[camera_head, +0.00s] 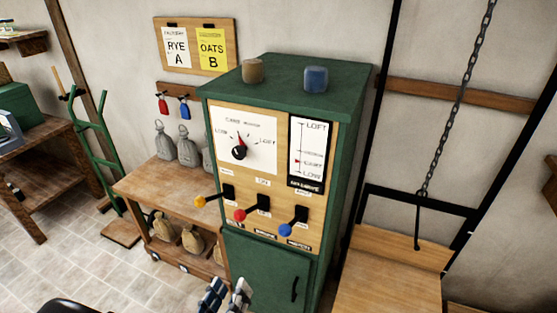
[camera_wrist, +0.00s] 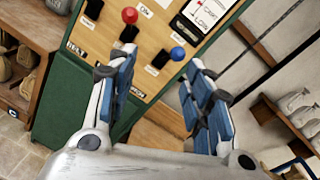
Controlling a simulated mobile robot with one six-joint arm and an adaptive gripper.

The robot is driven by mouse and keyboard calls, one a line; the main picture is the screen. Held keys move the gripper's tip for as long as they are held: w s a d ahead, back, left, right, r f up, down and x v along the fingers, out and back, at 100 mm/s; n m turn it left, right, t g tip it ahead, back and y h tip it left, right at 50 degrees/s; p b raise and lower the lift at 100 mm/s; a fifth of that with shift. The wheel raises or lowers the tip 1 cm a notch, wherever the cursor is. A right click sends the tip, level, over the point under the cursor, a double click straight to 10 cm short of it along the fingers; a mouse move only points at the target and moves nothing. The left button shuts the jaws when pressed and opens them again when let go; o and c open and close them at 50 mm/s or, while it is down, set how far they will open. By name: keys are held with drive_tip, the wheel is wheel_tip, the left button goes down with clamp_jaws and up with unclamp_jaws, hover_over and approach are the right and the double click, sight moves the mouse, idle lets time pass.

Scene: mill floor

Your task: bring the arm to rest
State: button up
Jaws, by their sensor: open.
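My gripper (camera_wrist: 158,98) is open and empty in the wrist view, its two blue-padded fingers wide apart. It points toward the lower front of a green control cabinet (camera_head: 268,270). In the head view only the fingertips of my gripper (camera_head: 225,297) show at the bottom edge, in front of the cabinet. Nothing is seen between the fingers, and no contact with the cabinet shows. Most of my arm is out of view.
The cabinet front carries a yellow lever (camera_head: 200,201), a red lever (camera_head: 240,214) and a blue lever (camera_head: 286,229). A shelf (camera_head: 135,187) with grey sacks stands left. A chain (camera_head: 459,100) hangs above a wooden platform (camera_head: 385,285) at right.

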drive_tip(key=d+r+m+g+h+b, duration=0.1)
drive_tip(key=d+r+m+g+h, duration=0.2)
drive_tip(key=d+m+g, duration=0.55)
drive_tip(key=d+r+m+g+h, duration=0.3)
drive_tip(key=d+m+g, duration=0.2)
drive_tip(key=d+m, duration=0.7)
drive_tip(key=s+d+r+m+y+b, duration=0.1)
drive_tip(key=s+d+r+m+y, duration=0.1)
drive_tip(key=m, duration=0.6)
drive_tip(key=s+d+r+m+y+b, duration=0.1)
drive_tip(key=s+d+r+m+y, duration=0.1)
drive_tip(key=s+r+m+y, duration=0.2)
drive_tip(key=shift+s+d+m+t+y, duration=0.4)
drive_tip(key=shift+s+m+y, duration=1.25)
drive_tip(key=shift+m+y, duration=0.9)
drive_tip(key=shift+a, duration=0.1)
